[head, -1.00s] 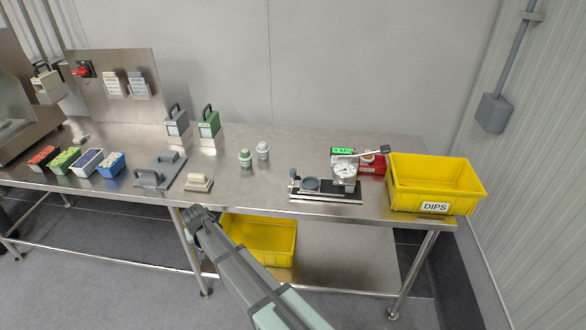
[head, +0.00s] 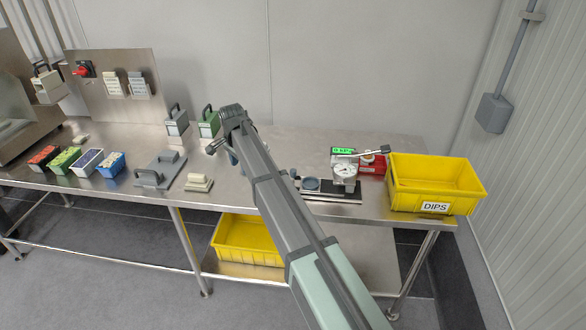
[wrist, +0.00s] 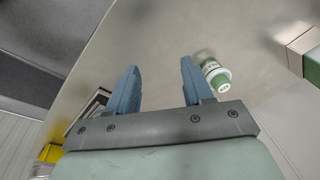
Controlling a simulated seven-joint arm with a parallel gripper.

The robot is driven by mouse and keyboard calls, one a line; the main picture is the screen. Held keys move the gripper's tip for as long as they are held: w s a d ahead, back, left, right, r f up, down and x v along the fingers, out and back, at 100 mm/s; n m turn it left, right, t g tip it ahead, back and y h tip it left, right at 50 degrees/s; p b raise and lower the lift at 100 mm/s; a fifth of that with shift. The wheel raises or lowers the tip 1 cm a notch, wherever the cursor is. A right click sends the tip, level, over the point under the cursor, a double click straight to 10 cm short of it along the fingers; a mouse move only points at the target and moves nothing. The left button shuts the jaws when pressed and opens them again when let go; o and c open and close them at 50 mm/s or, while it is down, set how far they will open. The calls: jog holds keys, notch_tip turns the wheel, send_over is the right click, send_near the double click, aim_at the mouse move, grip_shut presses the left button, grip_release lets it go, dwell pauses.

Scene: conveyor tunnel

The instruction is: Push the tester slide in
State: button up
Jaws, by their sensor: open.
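The tester (head: 343,174) stands on a black base plate near the bench's front right, with a round dial on its upright. A round grey dish (head: 311,183), which looks like part of the slide, sits on the plate left of the dial. My arm partly hides the plate's left end. My gripper (wrist: 159,68) is open and empty, its two blue fingers spread above the bench. In the head view the gripper is left of the tester and apart from it, its fingers mostly hidden by my arm. A dark edged piece at left in the wrist view may be the tester base.
The yellow DIPS bin (head: 434,192) and a red box (head: 373,163) are right of and behind the tester.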

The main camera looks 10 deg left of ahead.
aim_at(294, 170)
jog(key=w+d+r+m+g, duration=0.1)
jog(key=w+d+r+m, duration=0.3)
jog(key=d, duration=0.5)
jog(key=w+d+r+m+g, duration=0.1)
jog(key=d+r+m, duration=0.4)
jog(key=d, duration=0.4)
jog(key=f, duration=1.3)
jog(key=shift+w+a+f, duration=0.2)
jog(key=shift+a+f, duration=0.05)
jog(key=shift+c, duration=0.2)
grip_shut()
jog(key=shift+d, duration=0.1)
